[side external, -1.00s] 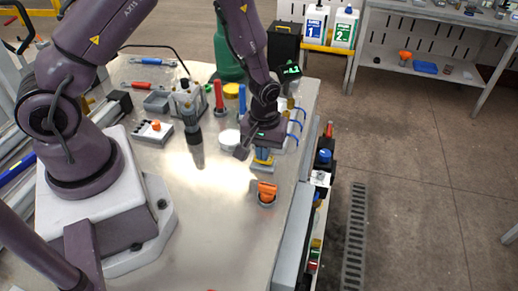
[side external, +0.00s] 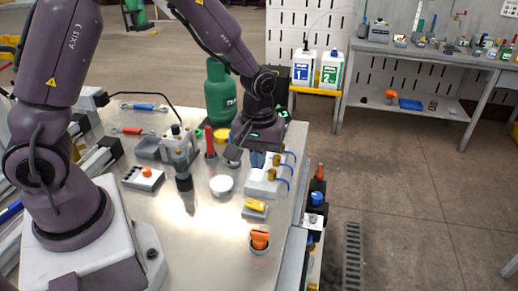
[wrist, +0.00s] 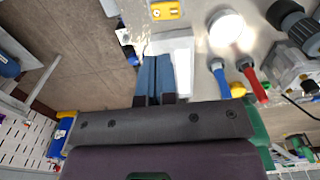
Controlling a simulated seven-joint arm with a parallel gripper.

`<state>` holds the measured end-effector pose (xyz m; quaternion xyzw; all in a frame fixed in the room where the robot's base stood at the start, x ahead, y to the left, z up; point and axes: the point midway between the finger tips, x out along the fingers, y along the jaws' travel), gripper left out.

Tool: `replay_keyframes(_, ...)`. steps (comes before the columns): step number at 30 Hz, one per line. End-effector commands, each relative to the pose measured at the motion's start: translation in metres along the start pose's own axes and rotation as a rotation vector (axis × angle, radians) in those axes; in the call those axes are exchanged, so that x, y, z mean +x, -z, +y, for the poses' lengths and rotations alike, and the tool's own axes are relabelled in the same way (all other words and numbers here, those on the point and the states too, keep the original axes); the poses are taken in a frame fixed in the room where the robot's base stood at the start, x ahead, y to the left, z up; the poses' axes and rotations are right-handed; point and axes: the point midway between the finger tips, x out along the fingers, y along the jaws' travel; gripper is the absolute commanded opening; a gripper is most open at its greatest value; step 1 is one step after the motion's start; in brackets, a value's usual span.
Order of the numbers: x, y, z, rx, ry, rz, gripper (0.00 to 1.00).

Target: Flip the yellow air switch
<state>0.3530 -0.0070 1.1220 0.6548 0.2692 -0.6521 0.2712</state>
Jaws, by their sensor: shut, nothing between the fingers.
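The yellow air switch (side external: 256,205) sits on a small grey base on the metal bench, in clear view in the side view. Its yellow body (wrist: 165,10) shows at the top edge of the wrist view. My gripper (side external: 258,163) points down behind the switch, over the far end of the white block with brass fittings (side external: 264,186), apart from the switch. Its blue fingers (wrist: 154,68) are together and empty in the wrist view. I cannot tell which way the switch lever is set.
An orange knob (side external: 260,240) stands nearer on the bench. A white round dish (side external: 221,185) lies left of the switch. Blue hoses (side external: 288,170) loop from the white block at the bench edge. A green bottle (side external: 221,95) stands behind.

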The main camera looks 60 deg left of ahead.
Motion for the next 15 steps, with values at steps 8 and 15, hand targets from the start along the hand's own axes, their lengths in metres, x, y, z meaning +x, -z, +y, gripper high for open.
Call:
replay_keyframes(8, -0.023, 0.0, 0.001, 0.0, 0.0, 0.001, 0.0)
replay_keyframes(15, -0.023, 0.0, 0.001, 0.0, 0.001, 0.001, 0.0)
